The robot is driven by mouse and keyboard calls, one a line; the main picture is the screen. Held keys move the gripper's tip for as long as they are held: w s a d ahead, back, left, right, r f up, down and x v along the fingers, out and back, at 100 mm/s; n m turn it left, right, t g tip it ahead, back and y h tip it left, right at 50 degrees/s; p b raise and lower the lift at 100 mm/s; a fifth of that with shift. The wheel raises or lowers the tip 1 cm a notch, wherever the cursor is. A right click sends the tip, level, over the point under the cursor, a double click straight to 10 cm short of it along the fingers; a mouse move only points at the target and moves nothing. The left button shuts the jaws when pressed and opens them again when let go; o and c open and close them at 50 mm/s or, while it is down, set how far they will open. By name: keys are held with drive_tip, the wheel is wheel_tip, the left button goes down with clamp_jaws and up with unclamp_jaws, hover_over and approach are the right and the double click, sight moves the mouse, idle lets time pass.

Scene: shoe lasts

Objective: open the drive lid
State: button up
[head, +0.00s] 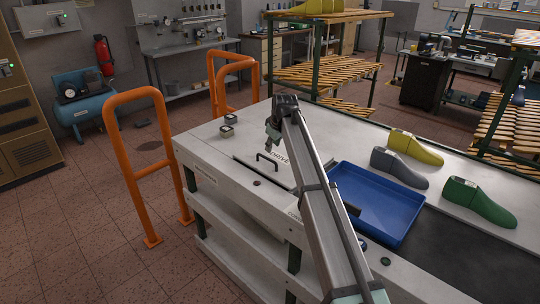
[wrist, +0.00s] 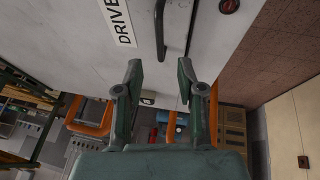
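The drive lid (head: 250,157) is a pale flat panel in the bench top, lying closed as far as I can see. It has a dark bar handle (head: 267,158) and a DRIVE label (head: 281,158), partly hidden by my arm. In the wrist view, the handle (wrist: 160,28) and the label (wrist: 118,18) are at the top. My gripper (head: 271,146) is above the lid, close to the handle. In the wrist view, my gripper (wrist: 159,76) is open and empty, with the handle beyond the gap between its fingertips, apart from both fingers.
A blue tray (head: 345,172) and yellow (head: 415,148), grey (head: 398,168) and green (head: 480,202) shoe lasts are right of my arm. A red button (wrist: 229,6) is near the lid. Orange rails (head: 132,98) stand left.

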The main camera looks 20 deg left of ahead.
sight(269, 159)
drive_tip(key=p+x, duration=0.1)
drive_tip(key=x, duration=0.7)
drive_tip(key=shift+w+a+f+p, duration=0.1)
drive_tip(key=shift+w+f+p, duration=0.1)
drive_tip(key=shift+f+p, duration=0.2)
drive_tip(key=shift+r, duration=0.1)
clamp_jaws()
